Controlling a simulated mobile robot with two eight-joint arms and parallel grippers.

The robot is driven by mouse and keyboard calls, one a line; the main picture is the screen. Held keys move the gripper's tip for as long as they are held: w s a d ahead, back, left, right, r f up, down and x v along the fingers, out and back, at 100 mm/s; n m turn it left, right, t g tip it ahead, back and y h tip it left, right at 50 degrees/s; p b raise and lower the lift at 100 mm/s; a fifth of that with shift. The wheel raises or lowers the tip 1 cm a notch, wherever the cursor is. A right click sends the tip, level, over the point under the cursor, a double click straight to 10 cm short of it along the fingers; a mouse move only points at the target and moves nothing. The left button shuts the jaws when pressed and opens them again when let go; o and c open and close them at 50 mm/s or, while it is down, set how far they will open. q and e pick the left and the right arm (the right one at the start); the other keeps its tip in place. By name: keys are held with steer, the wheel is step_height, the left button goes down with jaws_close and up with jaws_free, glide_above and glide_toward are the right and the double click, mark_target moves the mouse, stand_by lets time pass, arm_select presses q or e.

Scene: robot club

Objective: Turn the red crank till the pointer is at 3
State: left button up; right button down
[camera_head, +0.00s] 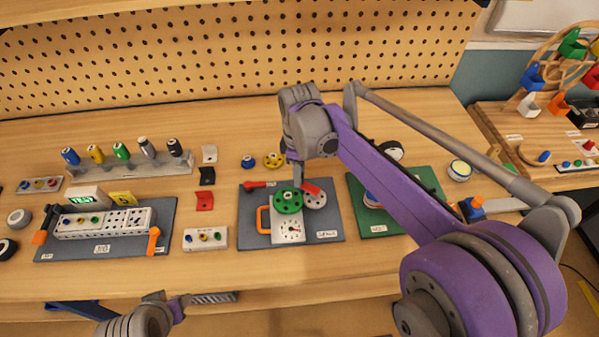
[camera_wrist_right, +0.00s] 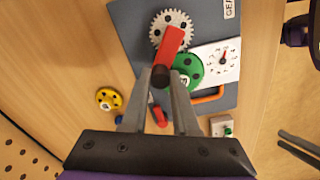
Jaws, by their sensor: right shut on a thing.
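The red crank (camera_wrist_right: 171,43) sits over the grey gear (camera_wrist_right: 157,33) on a dark board. It also shows in the head view (camera_head: 311,188), partly behind my gripper. My right gripper (camera_wrist_right: 161,80) is shut on the crank's dark knob, its fingers either side of it; in the head view my right gripper (camera_head: 297,178) reaches down over the board. A green gear (camera_wrist_right: 188,73) lies beside the grey gear. The white dial (camera_wrist_right: 207,50) has a small pointer (camera_wrist_right: 223,57); its numbers are too small to read. My left gripper (camera_head: 168,304) is at the bottom edge.
A green board (camera_head: 380,228) stands right, under my arm. A switch block (camera_head: 205,239) stands left.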

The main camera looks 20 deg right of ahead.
steer(key=c, duration=0.7)
jaws_free()
step_height(320, 180, up, 11)
steer(key=shift+f+p, duration=0.1)
steer(key=shift+p, duration=0.3)
steer(key=s+f+m+t, duration=0.1)
steer(key=s+f+m, duration=0.2)
steer(key=s+f, duration=0.2)
steer(key=s+f+m+t, duration=0.2)
steer(key=s+f+m, duration=0.2)
steer(key=s, duration=0.4)
steer(key=s+d+f+m+t, duration=0.1)
steer(key=s+f+m+t, duration=0.1)
steer(key=s+f+m, duration=0.2)
steer(key=shift+s+f, duration=1.05)
steer(key=shift+s, duration=0.1)
